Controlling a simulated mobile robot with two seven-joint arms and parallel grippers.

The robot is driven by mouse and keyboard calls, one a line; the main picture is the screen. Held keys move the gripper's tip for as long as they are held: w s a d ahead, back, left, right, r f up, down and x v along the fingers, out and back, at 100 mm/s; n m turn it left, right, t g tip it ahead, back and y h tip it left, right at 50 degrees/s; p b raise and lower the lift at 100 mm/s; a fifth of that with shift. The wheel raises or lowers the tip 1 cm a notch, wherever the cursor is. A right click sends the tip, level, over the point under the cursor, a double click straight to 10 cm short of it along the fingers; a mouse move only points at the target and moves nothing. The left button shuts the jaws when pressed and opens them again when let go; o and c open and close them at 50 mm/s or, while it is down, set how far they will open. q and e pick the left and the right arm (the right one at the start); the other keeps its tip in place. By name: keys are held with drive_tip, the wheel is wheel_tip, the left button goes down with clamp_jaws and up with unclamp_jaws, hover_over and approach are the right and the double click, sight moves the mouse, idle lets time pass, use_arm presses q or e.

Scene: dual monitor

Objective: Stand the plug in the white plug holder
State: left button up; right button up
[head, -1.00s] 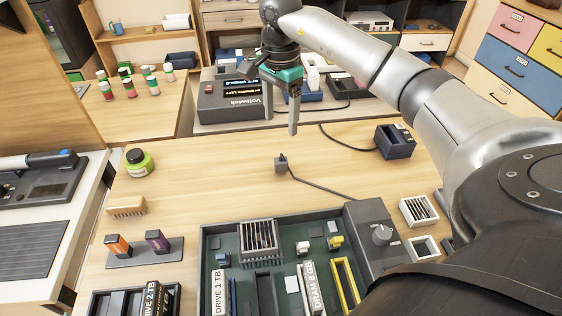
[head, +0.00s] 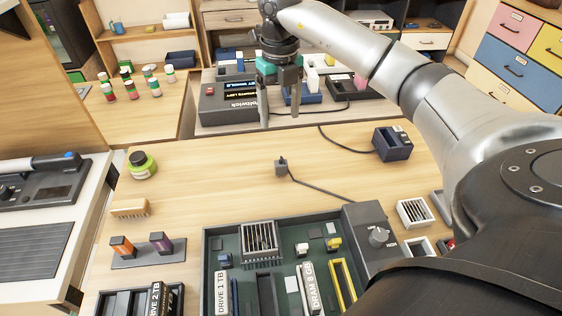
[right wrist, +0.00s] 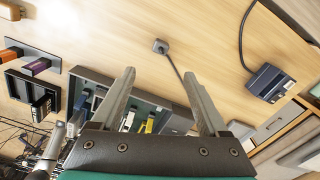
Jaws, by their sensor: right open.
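The plug (head: 281,167) is a small grey block lying on the wooden table, with a dark cable running right. It also shows in the right wrist view (right wrist: 160,46), beyond my fingertips. My right gripper (head: 279,113) is open and empty, above the table and apart from the plug, fingers pointing down. It fills the lower right wrist view (right wrist: 158,74). At the right of the table are a white slotted block (head: 417,211) and a white square frame (head: 421,247), partly hidden by my arm. I cannot tell which is the plug holder. My left gripper is not in view.
An open drive case (head: 213,240) with cards stands at the front. A green jar (head: 141,165), a brush (head: 129,209) and a small rack (head: 148,252) sit at left. The table around the plug is clear.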

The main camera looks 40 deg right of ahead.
drive_tip(key=m, duration=0.4)
drive_tip(key=b, duration=0.2)
hover_over(281, 163)
wheel_tip(281, 163, down, 9)
drive_tip(key=shift+w+r, duration=0.15)
drive_tip(key=shift+r, duration=0.05)
drive_tip(key=shift+f+b, duration=0.35)
drive_tip(key=shift+f, duration=0.55)
wheel_tip(281, 163, down, 4)
drive_tip(key=shift+r+b, duration=0.2)
drive_tip(key=shift+b, duration=0.5)
drive_tip(key=shift+f, duration=0.45)
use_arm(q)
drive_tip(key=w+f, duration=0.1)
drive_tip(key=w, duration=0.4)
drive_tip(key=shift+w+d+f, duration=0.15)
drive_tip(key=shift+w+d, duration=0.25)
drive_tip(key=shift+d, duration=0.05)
use_arm(e)
clamp_jaws()
